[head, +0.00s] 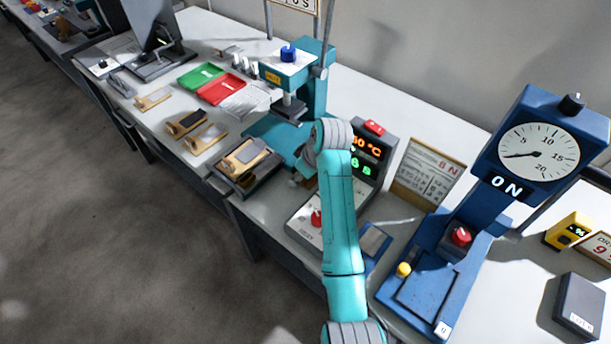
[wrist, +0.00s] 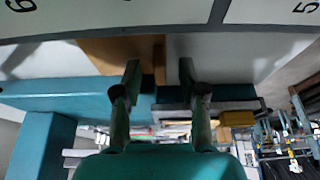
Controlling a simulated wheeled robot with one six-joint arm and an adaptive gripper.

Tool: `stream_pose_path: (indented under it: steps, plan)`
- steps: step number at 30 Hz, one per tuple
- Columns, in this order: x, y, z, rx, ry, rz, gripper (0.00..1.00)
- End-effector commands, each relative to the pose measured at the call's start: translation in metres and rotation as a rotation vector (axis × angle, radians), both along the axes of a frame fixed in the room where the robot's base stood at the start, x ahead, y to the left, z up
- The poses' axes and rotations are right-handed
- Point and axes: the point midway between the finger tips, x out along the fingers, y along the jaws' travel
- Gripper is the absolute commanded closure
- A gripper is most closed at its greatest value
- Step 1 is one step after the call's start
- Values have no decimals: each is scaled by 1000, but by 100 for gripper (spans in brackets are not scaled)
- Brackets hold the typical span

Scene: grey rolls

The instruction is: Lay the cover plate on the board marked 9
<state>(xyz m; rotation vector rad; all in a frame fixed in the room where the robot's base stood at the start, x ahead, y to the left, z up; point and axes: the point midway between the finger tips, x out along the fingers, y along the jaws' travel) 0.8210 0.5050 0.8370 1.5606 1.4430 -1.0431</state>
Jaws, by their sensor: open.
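Several tan boards with plates on them lie along the bench's front left in the head view: a small one (head: 153,99), one with a dark plate (head: 186,123), and another (head: 205,138). A tan board with a grey plate (head: 243,157) sits in a dark tray (head: 262,178). I cannot tell which plate is the cover plate, nor read a number on any board. My gripper is mostly hidden behind my arm in the head view.
A teal press (head: 315,80) stands behind the tray. A temperature controller (head: 365,150) and blue dial press (head: 460,225) stand to the right. Green (head: 201,75) and red (head: 222,90) trays lie further left. Upside-down-looking digits mark a pale surface (wrist: 110,15) in the wrist view.

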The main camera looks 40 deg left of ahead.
Motion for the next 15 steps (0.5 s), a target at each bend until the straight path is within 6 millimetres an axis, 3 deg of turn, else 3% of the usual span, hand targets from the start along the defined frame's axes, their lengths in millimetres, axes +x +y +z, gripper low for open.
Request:
stream_pose_path:
  steps: [2, 7, 15]
  plan:
    - [0, 0, 0, 0, 0, 0, 58]
    - [0, 0, 0, 0, 0, 0, 98]
    - [0, 0, 1, 0, 0, 0, 100]
